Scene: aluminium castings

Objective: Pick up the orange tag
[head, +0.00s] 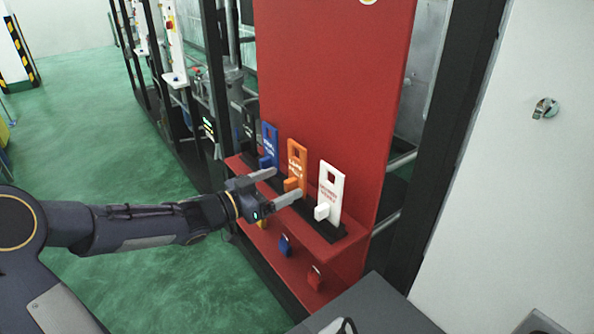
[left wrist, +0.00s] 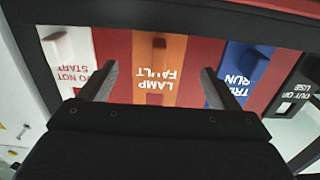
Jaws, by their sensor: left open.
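The orange tag (head: 297,160) stands upright in a dark rack on the red board's shelf, between a blue tag (head: 270,146) and a white tag (head: 331,188). It has a square hole near its top and a protruding block low on its front. My left gripper (head: 283,184) is open right in front of it, fingers pointing at the board. In the left wrist view the orange tag (left wrist: 172,68), lettered "LAMP FAULT", shows upside down between the two spread fingertips (left wrist: 160,80). I cannot tell whether the fingers touch it. My right gripper is not in view.
The white tag (left wrist: 70,55) and blue tag (left wrist: 243,70) stand close on either side, near the fingers. A black tag (left wrist: 295,95) is beyond the blue one. Small blue (head: 285,245) and red (head: 315,277) padlocks hang below the shelf. Green floor lies open at left.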

